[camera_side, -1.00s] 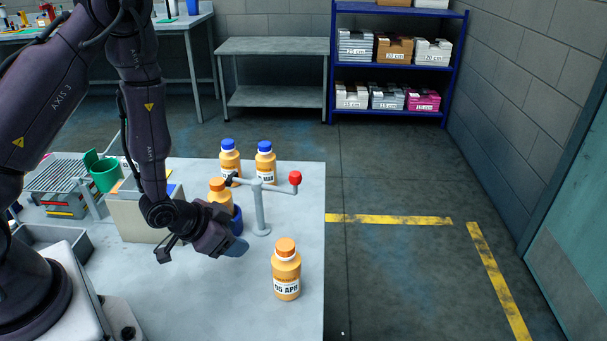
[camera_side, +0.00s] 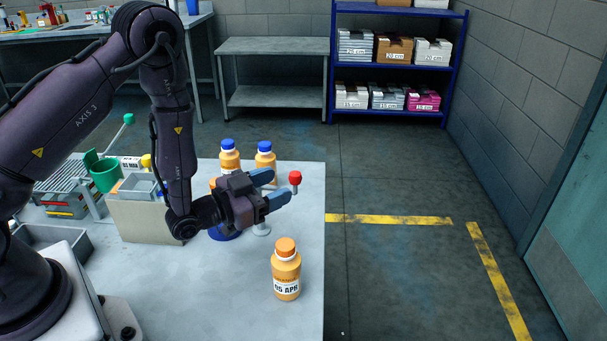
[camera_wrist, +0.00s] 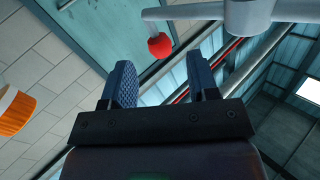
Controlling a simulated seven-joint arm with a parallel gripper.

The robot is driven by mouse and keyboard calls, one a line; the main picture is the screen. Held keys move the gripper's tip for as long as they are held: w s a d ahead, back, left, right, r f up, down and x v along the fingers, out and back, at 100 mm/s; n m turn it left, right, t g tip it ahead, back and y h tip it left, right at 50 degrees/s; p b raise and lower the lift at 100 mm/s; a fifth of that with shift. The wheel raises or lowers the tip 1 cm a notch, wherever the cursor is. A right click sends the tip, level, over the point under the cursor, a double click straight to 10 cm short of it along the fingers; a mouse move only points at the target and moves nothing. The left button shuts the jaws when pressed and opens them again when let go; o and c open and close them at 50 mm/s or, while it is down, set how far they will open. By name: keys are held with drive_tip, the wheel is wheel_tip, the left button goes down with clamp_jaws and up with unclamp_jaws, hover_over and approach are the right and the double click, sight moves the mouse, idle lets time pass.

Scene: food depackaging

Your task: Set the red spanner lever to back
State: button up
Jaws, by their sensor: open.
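The red knob of the spanner lever (camera_side: 295,178) shows in the side view just right of my fingertips. My gripper (camera_side: 278,188) is open and empty, with its blue fingers apart and pointing right toward the knob. The gripper hides most of the lever's bar and post; the post's foot (camera_side: 262,229) shows below it. In the wrist view, the red knob (camera_wrist: 160,46) hangs from the grey lever bar (camera_wrist: 185,11), above and beyond the space between the fingers (camera_wrist: 160,85). I cannot see any contact between fingers and lever.
An orange-capped bottle (camera_side: 286,270) stands in front on the table (camera_side: 190,300). Two blue-capped bottles (camera_side: 265,160) stand behind the gripper. Another orange bottle (camera_side: 214,186) is mostly hidden beside a blue holder (camera_side: 224,235). A beige box (camera_side: 145,222) stands left. The table's front middle is clear.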

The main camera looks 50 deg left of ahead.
sight(301, 176)
drive_tip(key=w, duration=0.4)
drive_tip(key=w+d, duration=0.1)
drive_tip(key=w, duration=0.2)
drive_tip(key=shift+w, duration=0.1)
clamp_jaws()
